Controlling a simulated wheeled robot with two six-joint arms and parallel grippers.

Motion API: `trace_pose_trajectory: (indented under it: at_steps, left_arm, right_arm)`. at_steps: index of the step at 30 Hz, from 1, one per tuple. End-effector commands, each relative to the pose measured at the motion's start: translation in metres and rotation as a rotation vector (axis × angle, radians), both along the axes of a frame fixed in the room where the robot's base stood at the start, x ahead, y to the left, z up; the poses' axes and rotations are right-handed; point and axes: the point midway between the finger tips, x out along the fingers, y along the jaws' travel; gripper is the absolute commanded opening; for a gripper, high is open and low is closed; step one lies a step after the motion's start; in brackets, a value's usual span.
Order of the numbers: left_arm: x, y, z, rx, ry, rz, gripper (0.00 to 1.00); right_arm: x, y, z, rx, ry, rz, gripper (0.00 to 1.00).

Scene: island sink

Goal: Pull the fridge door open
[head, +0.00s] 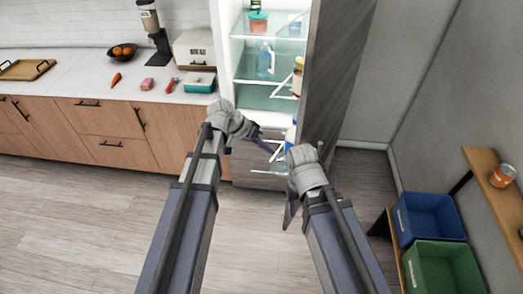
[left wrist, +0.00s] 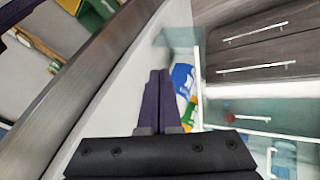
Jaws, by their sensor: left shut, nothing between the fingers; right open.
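The fridge door (head: 340,75) stands swung open to the right of the fridge (head: 224,50), its dark grey face toward the right wall. Its pale inner side (left wrist: 120,75) shows in the left wrist view, beside the dark door edge. My left gripper (head: 266,146) is shut and empty in front of the lower fridge opening, on the inner side of the door. Its closed fingers show in the left wrist view (left wrist: 158,85); whether they touch the door I cannot tell. My right gripper (head: 289,214) is open and empty, lower and to the right, before the door's lower part.
Glass shelves (head: 262,75) inside the fridge hold bottles and containers. A blue, white and green package (left wrist: 183,82) is near the left fingers. A counter (head: 60,80) stands left. Blue (head: 428,217) and green (head: 442,268) bins stand right. The left floor is clear.

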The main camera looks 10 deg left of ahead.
Motion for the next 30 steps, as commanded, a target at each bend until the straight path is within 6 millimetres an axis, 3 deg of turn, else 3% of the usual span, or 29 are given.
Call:
trace_pose_trajectory:
  at_steps: [1,7,16,30]
  left_arm:
    - [0.002,-0.006,-0.015,0.0,-0.001,-0.002,0.0]
    - [0.007,-0.025,-0.039,0.0,0.0,-0.002,0.0]
    - [-0.009,-0.056,-0.032,0.0,0.001,-0.001,0.0]
    - [-0.01,-0.061,-0.032,0.0,0.0,0.0,0.0]
  right_arm:
    - [0.0,0.0,-0.015,0.0,0.0,0.0,0.5]
    - [0.0,0.0,-0.039,-0.001,-0.001,0.004,0.5]
    - [0.0,0.0,-0.032,-0.001,0.0,0.005,0.5]
    - [0.0,0.0,-0.032,-0.001,0.0,0.005,0.5]
